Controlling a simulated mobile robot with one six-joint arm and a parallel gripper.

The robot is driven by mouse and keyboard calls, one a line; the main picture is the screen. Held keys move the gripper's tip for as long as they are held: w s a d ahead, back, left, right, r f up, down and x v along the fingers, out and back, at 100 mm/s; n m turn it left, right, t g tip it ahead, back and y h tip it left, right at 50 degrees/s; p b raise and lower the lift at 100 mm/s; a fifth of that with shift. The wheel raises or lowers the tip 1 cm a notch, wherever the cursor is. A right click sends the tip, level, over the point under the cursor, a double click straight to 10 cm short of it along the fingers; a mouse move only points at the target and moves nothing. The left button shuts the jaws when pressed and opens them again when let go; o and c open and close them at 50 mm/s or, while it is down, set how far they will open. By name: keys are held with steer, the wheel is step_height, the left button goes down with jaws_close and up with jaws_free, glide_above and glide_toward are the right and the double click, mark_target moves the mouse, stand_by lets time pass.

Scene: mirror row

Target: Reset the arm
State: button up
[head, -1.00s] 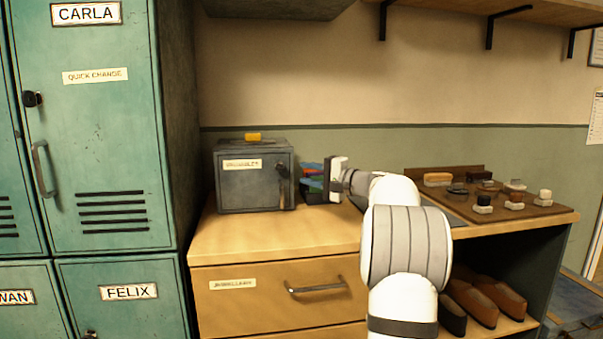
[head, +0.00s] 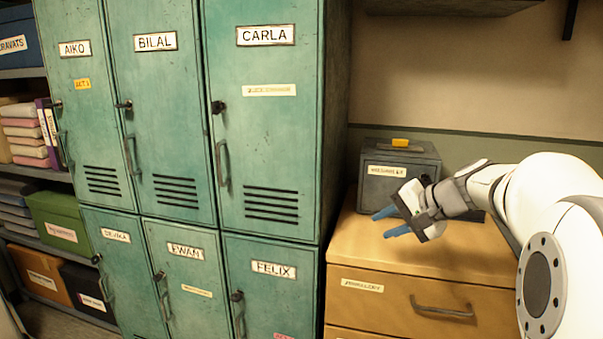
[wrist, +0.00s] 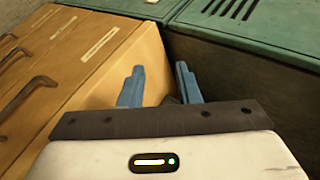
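My gripper (head: 388,222) is in front of the small grey metal box (head: 400,166) and above the wooden drawer cabinet's top in the head view. Its two blue fingers stand apart with nothing between them. In the wrist view my gripper (wrist: 160,88) shows the same gap between the fingertips. The wooden drawer cabinet (wrist: 75,75) lies to the left there and the green lockers (wrist: 235,20) lie beyond the fingers. My arm reaches in from the right in the head view and hides part of the cabinet top.
Green lockers with name labels, such as the CARLA locker (head: 262,135), fill the middle, their doors shut. A yellow item (head: 401,142) lies on the grey box. The drawer with a bar handle (head: 443,308) is shut. Shelves with boxes, including a green box (head: 60,222), stand at far left.

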steer(key=s+a+n+g+h+p, duration=0.2)
steer(key=s+p, duration=0.4)
steer(key=s, duration=0.6)
steer(key=s+a+n+g+h+p, duration=0.1)
steer(key=s+n+h+p, duration=0.4)
steer(key=s, duration=0.8)
steer(key=shift+s+a+g+p, duration=0.3)
steer(key=shift+a+g+p, duration=0.15)
steer(key=shift+g, duration=0.25)
steer(key=shift+o, duration=0.2)
steer(key=shift+s+r, duration=0.1)
